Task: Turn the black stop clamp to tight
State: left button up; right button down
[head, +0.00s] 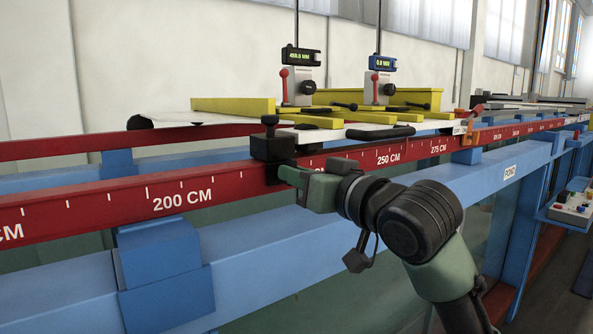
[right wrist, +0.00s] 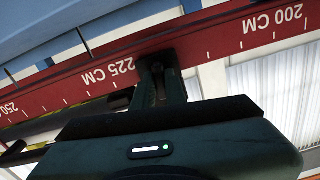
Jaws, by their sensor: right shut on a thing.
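The black stop clamp (head: 268,149) sits on the red rail with the centimetre scale, between the 200 CM and 250 CM marks. A small black knob (head: 270,121) stands upright on its top. My right gripper (head: 288,175) reaches the clamp's front lower side from the right and is shut on a part of it that its fingers mostly hide. In the right wrist view, the fingers (right wrist: 158,82) close on a dark part of the clamp (right wrist: 155,60) near the 225 CM mark. How tight the clamp is cannot be told. My left gripper is not in view.
The red rail (head: 110,196) runs above a blue beam (head: 265,256). Behind it is a carriage with yellow bars (head: 232,105), two gauges (head: 300,58) and a black handle (head: 380,132). An orange clamp (head: 470,136) sits farther right. A control box (head: 572,210) is at far right.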

dwell(0.4)
jog(key=c, duration=1.4)
grip_release()
jog(key=shift+c, duration=0.2)
jog(key=b+v, duration=0.2)
jog(key=v, duration=0.6)
jog(key=shift+w+f, duration=0.1)
